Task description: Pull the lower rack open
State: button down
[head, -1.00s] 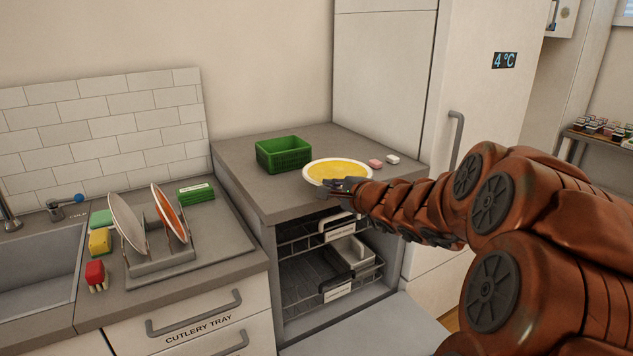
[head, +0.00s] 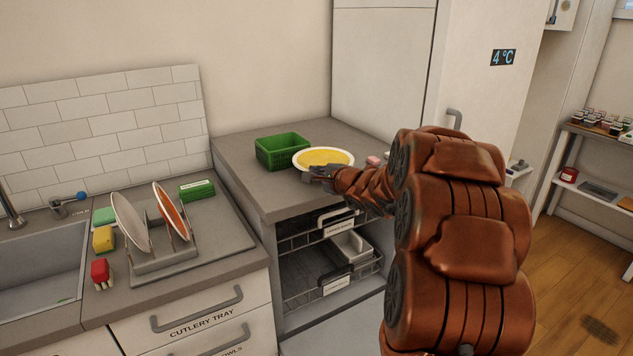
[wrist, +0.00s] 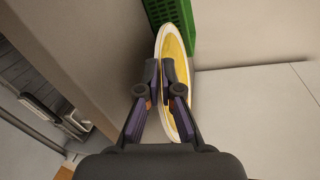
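The lower rack (head: 305,290) is a dark wire rack in the open dishwasher under the counter in the head view. Its front bears a dark handle (head: 335,274) and a white label (head: 336,286) too small to read. The rack sits within the opening. My gripper (head: 318,174) is above it at the counter's front edge, apart from it. In the wrist view my gripper's fingers (wrist: 160,72) are nearly closed, with the rim of a yellow and white plate (wrist: 177,100) between them. The plate (head: 323,159) also shows in the head view, at counter level.
The upper rack (head: 292,236) with its own handle is above the lower rack. The dishwasher door (head: 330,338) lies open in front. A green basket (head: 282,152) stands behind the plate. A dish rack (head: 155,258) with two plates stands left. My arm hides the counter's right part.

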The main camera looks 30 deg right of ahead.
aim_at(317, 192)
notch_tip(317, 192, down, 3)
jog(key=shift+s+f+p, duration=0.1)
jog(key=shift+p, duration=0.25)
jog(key=c, duration=1.8)
grip_release()
jog(key=shift+c, duration=0.2)
jog(key=shift+o, duration=1.2)
jog(key=b+v, duration=0.2)
jog(key=v, duration=1)
jog(key=shift+b, duration=0.4)
